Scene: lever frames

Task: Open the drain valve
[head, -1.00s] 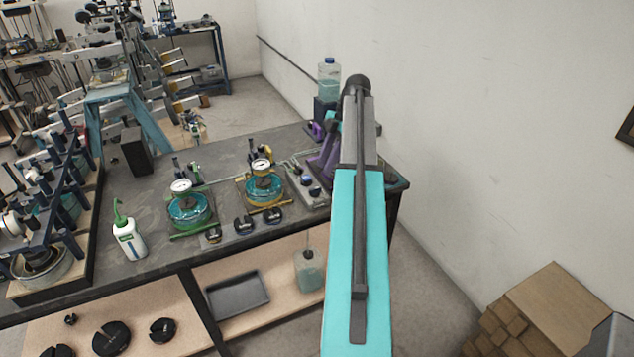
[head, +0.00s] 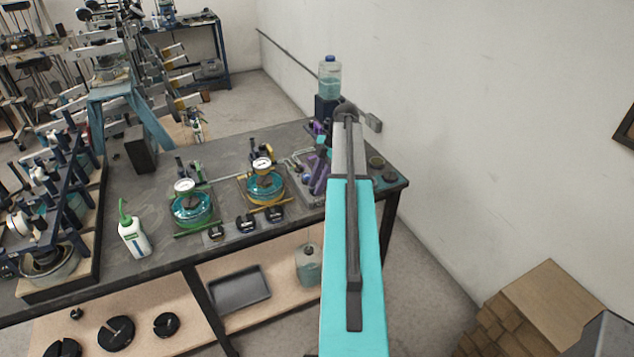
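No drain valve can be told apart for certain; small fittings are too small to read. A clear bottle of blue liquid (head: 330,80) with a blue cap stands on a dark block at the bench's back right. Purple-coloured parts (head: 319,180) stand below it, partly covered by my arm. Two round glass dishes of blue liquid with gauges, one with green parts (head: 192,209) and one with yellow parts (head: 264,187), sit to their left. My turquoise and grey arm reaches up across the bench's right end. I cannot make out my gripper; the arm may hide it.
The dark bench (head: 165,225) carries a white bottle with a green spout (head: 132,232) and several black slotted weights (head: 245,223). The lower shelf holds a grey tray (head: 239,289) and a jar (head: 308,265). A white wall rises behind; stacked boxes (head: 545,305) stand at lower right.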

